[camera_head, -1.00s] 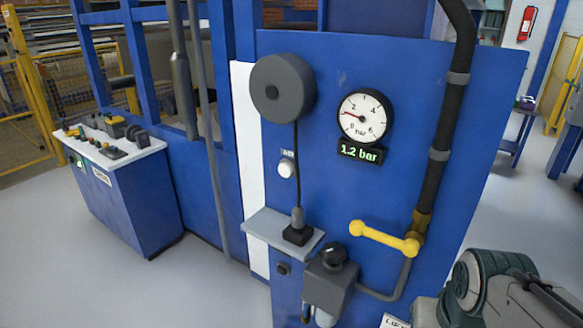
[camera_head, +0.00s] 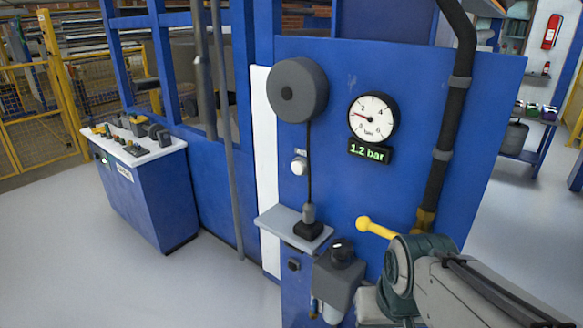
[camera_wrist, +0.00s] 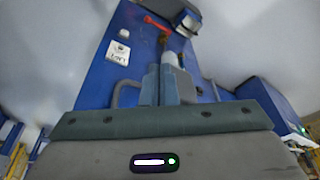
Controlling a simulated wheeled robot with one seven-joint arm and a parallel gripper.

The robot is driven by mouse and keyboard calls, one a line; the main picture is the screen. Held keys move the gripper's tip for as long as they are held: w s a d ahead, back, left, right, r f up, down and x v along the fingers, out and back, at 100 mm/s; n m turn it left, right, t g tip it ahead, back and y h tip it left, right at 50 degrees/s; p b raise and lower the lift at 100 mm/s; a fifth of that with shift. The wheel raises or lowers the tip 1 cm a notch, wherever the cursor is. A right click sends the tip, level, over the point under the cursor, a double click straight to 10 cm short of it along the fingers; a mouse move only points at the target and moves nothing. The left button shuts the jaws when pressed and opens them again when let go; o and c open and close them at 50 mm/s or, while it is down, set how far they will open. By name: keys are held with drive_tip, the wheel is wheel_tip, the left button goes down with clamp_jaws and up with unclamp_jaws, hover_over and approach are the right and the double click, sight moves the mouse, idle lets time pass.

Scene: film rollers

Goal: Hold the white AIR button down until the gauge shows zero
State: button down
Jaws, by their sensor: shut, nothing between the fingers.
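The white AIR button (camera_head: 299,166) sits on the blue panel, under its small label and left of the gauge. Nothing touches it. The round gauge (camera_head: 374,117) has a red needle pointing left, and the green readout (camera_head: 369,152) below it says 1.2 bar. My gripper (camera_wrist: 165,72) shows in the wrist view, with its two fingers together and nothing held. In the head view only my arm shows at the lower right, below the gauge and away from the button; the fingers cannot be made out there.
A grey shelf (camera_head: 283,222) with a black-based cable weight (camera_head: 309,222) juts out below the button. A grey drum (camera_head: 298,90) hangs above it. The yellow lever (camera_head: 374,228) is partly hidden by my arm. A regulator (camera_head: 340,270) sticks out low on the panel.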

sight(298, 168)
drive_tip(key=w+a+r+n+t, duration=0.2)
drive_tip(key=w+a+n+t, duration=0.1)
drive_tip(key=w+a, duration=0.4)
drive_tip(key=w+a+r+n+t+y, duration=0.1)
drive_tip(key=w+a+r+n+t, duration=0.2)
drive_tip(key=w, duration=0.9)
drive_tip(key=w+a+r+n+t+y, duration=0.1)
drive_tip(key=w+a+r+n+t, duration=0.1)
drive_tip(key=w+a+n+t, duration=0.3)
drive_tip(key=w+a+t, duration=0.3)
drive_tip(key=w+a, duration=0.1)
drive_tip(key=a, duration=0.2)
drive_tip(key=shift+w+r+p, duration=0.35)
drive_tip(key=shift+w+r, duration=0.05)
drive_tip(key=w+d+b, duration=0.3)
drive_tip(key=w+d, duration=0.2)
drive_tip(key=w, duration=0.2)
drive_tip(key=shift+d, duration=0.25)
drive_tip(key=shift+w+d+b, duration=0.1)
drive_tip(key=shift+b, duration=0.25)
drive_tip(key=shift+w+d, duration=0.15)
drive_tip(key=shift+w, duration=0.05)
